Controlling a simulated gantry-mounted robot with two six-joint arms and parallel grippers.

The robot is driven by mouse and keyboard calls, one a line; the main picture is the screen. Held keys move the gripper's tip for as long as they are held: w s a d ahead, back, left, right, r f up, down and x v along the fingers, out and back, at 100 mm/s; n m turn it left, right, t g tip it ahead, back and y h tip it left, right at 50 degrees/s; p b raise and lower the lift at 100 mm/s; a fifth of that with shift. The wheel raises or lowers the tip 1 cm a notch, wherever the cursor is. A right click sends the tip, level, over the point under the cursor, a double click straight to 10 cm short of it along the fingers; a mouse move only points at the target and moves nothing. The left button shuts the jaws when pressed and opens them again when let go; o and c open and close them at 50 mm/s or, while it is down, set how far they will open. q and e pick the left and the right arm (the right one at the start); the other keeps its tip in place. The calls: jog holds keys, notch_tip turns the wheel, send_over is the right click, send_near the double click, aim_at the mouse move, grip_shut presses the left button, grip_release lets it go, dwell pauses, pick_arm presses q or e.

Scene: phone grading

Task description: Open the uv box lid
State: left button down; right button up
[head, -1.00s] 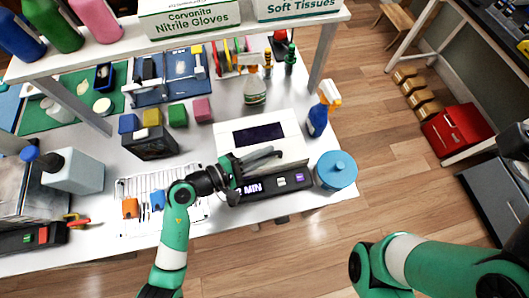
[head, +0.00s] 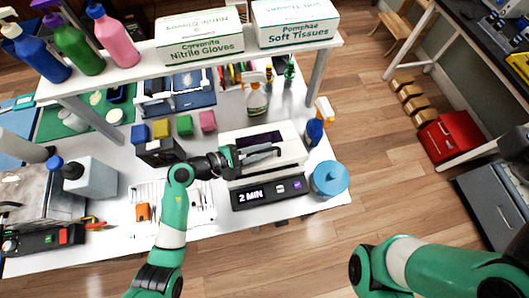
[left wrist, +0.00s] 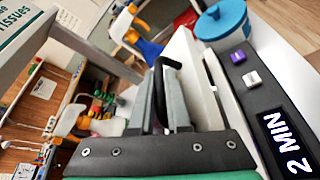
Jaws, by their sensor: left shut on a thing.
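The UV box (head: 293,140) is a white box with a dark window in its lid and a black front panel (head: 270,193) reading "2 MIN". It stands near the table's front edge. My left gripper (head: 262,156) lies across the lid's front part, above the panel. In the left wrist view, a black handle (left wrist: 160,88) shows between the grey fingers, and the gripper is shut on it. The panel also shows in the left wrist view (left wrist: 262,100). Whether the lid is slightly raised I cannot tell. My right gripper is out of view; only its arm shows at lower right.
A blue round tub (head: 330,178) stands close to the box's right side. A spray bottle (head: 316,128) stands behind it. A black box (head: 160,152) and coloured blocks are to the left. A shelf (head: 120,75) with bottles and cartons overhangs the back.

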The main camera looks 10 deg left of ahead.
pick_arm(q)
jog(key=shift+w+a+r+n+g+p, duration=0.25)
jog(key=shift+w+r, duration=0.1)
jog(key=shift+r, duration=0.15)
jog(key=shift+w+a+r+n+g+p, duration=0.1)
jog(key=shift+w+r+n+g+p, duration=0.1)
jog(key=shift+w+r, duration=0.25)
jog(key=shift+w+a+r+n+g, duration=0.35)
jog(key=shift+w+r+n, duration=0.3)
jog(key=shift+w, duration=0.05)
jog(key=c, duration=1.2)
grip_release()
jog(key=shift+o, duration=0.2)
jog(key=p+v, duration=0.2)
jog(key=v, duration=0.9)
jog(key=shift+a, duration=0.35)
jog(key=shift+s, duration=0.15)
